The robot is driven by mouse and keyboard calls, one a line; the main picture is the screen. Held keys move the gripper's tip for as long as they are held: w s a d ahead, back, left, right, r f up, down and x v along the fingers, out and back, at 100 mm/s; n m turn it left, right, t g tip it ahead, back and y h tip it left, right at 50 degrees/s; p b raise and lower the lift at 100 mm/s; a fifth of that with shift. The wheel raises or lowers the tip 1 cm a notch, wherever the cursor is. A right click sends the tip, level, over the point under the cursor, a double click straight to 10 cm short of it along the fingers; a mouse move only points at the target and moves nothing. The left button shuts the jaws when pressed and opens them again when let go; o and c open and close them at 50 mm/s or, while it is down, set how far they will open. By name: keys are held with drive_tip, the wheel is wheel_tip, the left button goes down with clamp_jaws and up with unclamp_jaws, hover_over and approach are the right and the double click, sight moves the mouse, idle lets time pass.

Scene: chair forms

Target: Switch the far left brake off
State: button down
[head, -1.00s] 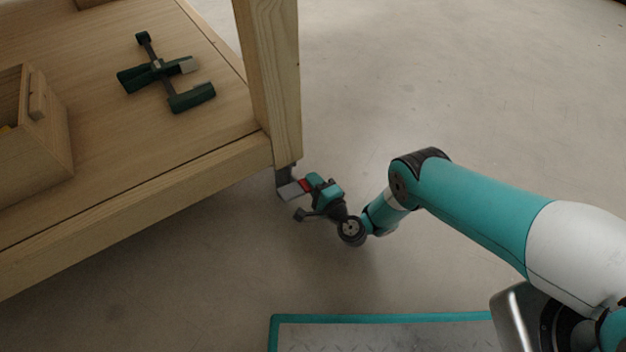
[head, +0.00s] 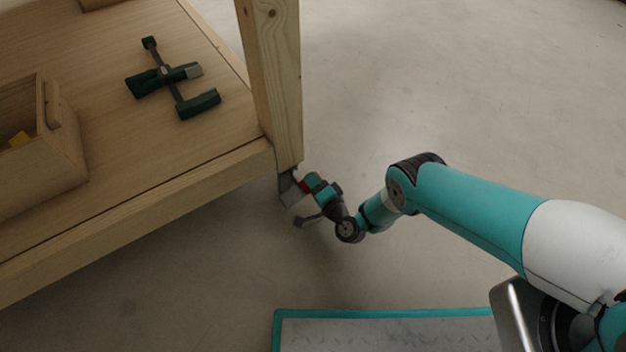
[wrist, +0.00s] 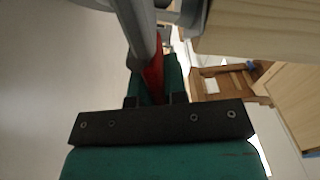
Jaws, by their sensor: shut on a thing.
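A pale wooden cart or bench (head: 140,190) has a corner post (head: 272,80) with a grey metal caster fitting (head: 288,188) beneath it. A small red brake lever (head: 303,184) is at that fitting. In the wrist view the red lever (wrist: 154,78) lies between my fingers, beside a grey metal part (wrist: 138,30). My teal and black gripper (head: 307,185) reaches in from the right, low under the corner, and is shut on the lever. The caster's wheel is mostly hidden, and I cannot tell the lever's exact angle.
On the wooden top lie a dark green clamp (head: 170,76) and an open wooden box (head: 45,160) with something yellow inside. A teal-edged metal plate (head: 390,335) is at the bottom. The floor to the right is clear. The wrist view shows brown wooden furniture (wrist: 228,84).

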drive_tip(key=c, duration=1.2)
unclamp_jaws()
drive_tip(key=shift+o, duration=0.2)
drive_tip(key=shift+s+d+r+p, duration=0.1)
drive_tip(key=shift+s+d+p, duration=0.15)
drive_tip(key=shift+p, duration=0.3)
drive_tip(key=p+v, duration=0.9)
drive_tip(key=v, duration=0.6)
drive_tip(key=shift+s+d+p, duration=0.15)
drive_tip(key=shift+p, duration=0.25)
drive_tip(key=shift+s+d, duration=0.35)
drive_tip(key=shift+s, duration=0.2)
